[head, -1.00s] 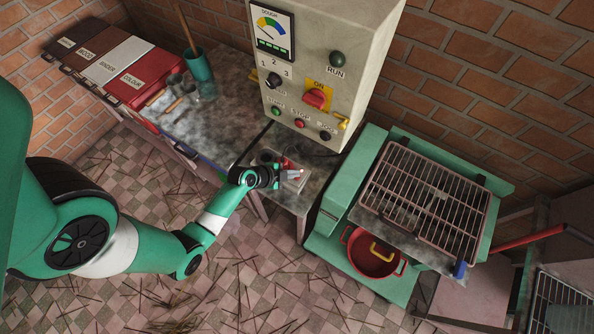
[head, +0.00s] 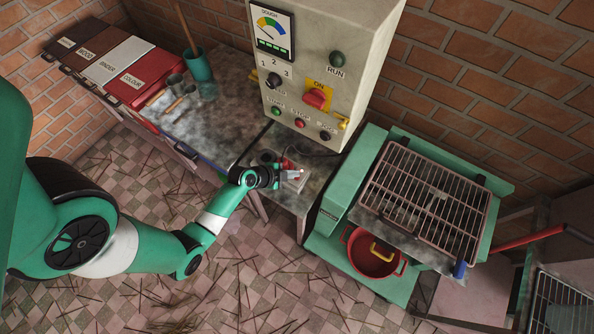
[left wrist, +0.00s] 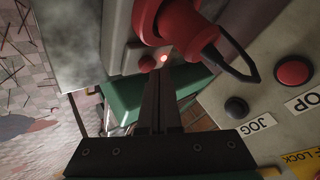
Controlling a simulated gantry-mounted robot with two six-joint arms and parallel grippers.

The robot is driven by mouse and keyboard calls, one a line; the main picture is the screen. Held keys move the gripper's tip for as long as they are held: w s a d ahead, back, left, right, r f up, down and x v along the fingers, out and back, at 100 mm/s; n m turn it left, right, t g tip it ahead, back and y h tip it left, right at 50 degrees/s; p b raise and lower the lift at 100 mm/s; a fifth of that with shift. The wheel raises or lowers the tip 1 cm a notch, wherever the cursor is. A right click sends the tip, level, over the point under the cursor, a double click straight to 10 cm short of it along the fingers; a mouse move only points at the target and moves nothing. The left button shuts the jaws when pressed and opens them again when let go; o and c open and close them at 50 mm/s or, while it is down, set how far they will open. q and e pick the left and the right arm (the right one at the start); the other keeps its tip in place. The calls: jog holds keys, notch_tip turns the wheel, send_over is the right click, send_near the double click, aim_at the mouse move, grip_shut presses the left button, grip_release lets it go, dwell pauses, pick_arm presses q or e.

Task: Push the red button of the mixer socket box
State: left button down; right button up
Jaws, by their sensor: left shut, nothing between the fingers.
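The mixer socket box (head: 292,184) is a small pale box on the bench below the control cabinet, partly hidden by my left gripper (head: 282,178). A red plug (left wrist: 187,30) sits in it, with a black cable loop. In the left wrist view a small red button (left wrist: 147,63) shows on the box face, beside a glowing reddish lamp (left wrist: 163,58). My left gripper (left wrist: 165,72) is shut and empty. Its tips appear just right of the red button and close below the lamp; I cannot tell whether they touch. My right gripper is not in view.
The control cabinet (head: 325,70) stands behind, with its own red STOP button (left wrist: 293,73) and black JOG button (left wrist: 236,107) near my gripper. A green stand with a wire rack (head: 425,195) and a red pot (head: 374,252) is to the right. Labelled bins (head: 135,75) are far left.

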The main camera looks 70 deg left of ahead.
pick_arm(q)
jog(key=shift+f, duration=0.1)
dwell(0.5)
jog(key=shift+f+b, duration=0.45)
jog(key=shift+b, duration=0.1)
jog(key=shift+r, duration=0.1)
jog(key=shift+r+p, duration=0.4)
jog(key=shift+r, duration=0.1)
notch_tip(320, 180, up, 6)
jog(key=p, duration=0.5)
